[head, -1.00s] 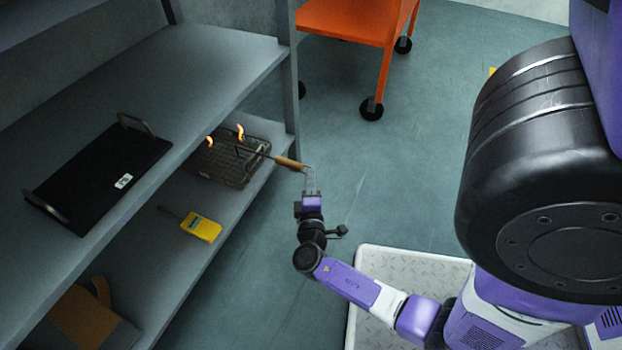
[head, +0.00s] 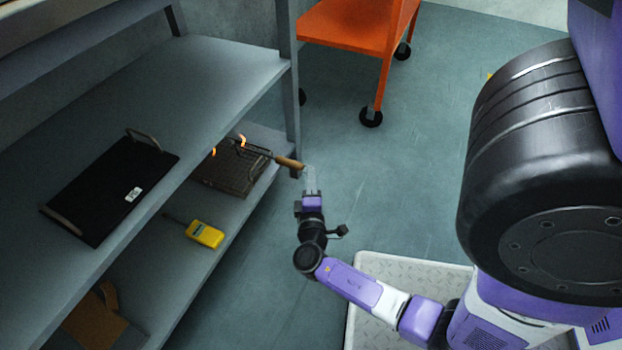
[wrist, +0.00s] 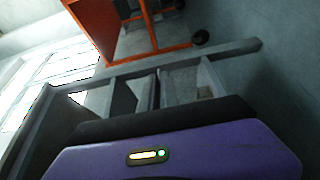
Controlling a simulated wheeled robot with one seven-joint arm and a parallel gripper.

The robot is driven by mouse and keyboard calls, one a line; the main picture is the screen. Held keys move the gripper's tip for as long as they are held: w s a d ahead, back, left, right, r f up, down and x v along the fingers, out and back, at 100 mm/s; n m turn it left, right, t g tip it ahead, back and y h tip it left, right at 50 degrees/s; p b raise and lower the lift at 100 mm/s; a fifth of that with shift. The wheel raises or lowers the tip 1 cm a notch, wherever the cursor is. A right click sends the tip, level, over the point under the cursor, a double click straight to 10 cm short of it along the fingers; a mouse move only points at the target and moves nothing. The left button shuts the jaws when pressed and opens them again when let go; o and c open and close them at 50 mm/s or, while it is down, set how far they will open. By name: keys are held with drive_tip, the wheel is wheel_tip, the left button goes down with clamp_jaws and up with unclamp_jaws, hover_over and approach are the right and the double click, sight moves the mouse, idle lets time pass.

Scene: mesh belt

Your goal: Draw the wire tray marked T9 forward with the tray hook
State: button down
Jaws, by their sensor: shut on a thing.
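The wire tray (head: 232,178) is a dark mesh tray on the lower shelf of the grey rack, near its far end. Two small orange, curved, flame-like shapes show at its back edge. No T9 mark is legible. The tray hook (head: 288,162) has a wooden handle and a dark rod reaching left over the tray. I cannot tell whether its tip is caught on the tray. My gripper (head: 310,182) is shut on the handle end of the hook, outside the shelf's front edge. The wrist view shows neither the tray nor the hook clearly.
A black tray with two handles (head: 105,195) lies on the upper shelf (head: 215,70). A yellow device (head: 205,233) and a brown item (head: 95,325) are on the lower shelf. The rack post (head: 291,95) stands close beyond the wire tray. An orange trolley (head: 350,22) stands behind. Floor right of the rack is clear.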

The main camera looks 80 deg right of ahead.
wheel_tip(320, 180, up, 4)
drive_tip(key=p, duration=0.3)
idle(0.5)
drive_tip(key=shift+s, duration=0.15)
drive_tip(key=s+a, duration=0.2)
drive_tip(key=s, duration=0.9)
drive_tip(key=shift+s+a, duration=0.2)
drive_tip(key=shift+a, duration=0.3)
idle(0.6)
